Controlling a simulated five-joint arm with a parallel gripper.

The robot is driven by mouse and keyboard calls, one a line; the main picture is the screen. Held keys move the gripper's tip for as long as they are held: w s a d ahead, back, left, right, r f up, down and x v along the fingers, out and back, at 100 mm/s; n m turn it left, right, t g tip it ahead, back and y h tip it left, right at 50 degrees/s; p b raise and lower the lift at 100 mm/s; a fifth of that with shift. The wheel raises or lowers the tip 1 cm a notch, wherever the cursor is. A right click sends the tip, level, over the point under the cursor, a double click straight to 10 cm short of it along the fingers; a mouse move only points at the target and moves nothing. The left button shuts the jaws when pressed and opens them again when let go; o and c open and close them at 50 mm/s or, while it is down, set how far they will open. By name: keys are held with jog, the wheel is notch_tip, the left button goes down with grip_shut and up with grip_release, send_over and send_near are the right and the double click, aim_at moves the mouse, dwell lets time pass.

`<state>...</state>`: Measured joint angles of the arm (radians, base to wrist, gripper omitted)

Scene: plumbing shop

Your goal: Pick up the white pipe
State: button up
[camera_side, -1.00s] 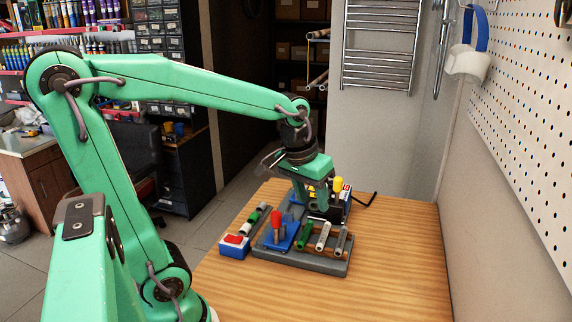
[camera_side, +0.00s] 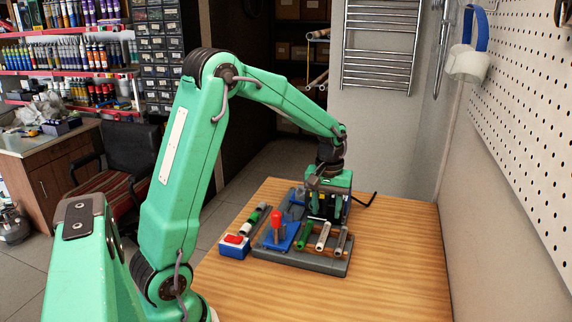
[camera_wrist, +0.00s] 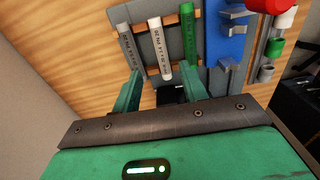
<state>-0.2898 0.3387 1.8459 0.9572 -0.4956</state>
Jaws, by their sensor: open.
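The white pipe (camera_side: 323,236) lies on a grey rack (camera_side: 318,264), between a green pipe (camera_side: 306,233) and a grey pipe (camera_side: 341,240). In the wrist view the white pipe (camera_wrist: 160,48) has dark lettering, and its near end lies around the gap between my fingertips. My gripper (camera_side: 325,212) points down just behind the rack's pipes. In the wrist view my gripper (camera_wrist: 161,78) is open, one finger on each side of the white pipe's line. Nothing is seen held. Whether a finger touches a pipe cannot be told.
A blue fixture (camera_side: 282,238) with a red knob (camera_side: 276,216) stands left of the green pipe. A black bent bar (camera_side: 366,199) lies behind. The table's right and front are clear.

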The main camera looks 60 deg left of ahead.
aim_at(324, 233)
jog(key=shift+f, duration=0.1)
jog(key=shift+f, duration=1.25)
jog(key=shift+f, duration=0.1)
jog(key=shift+a+f, duration=0.2)
jog(key=shift+f, duration=2.3)
jog(key=shift+c, duration=0.2)
grip_shut()
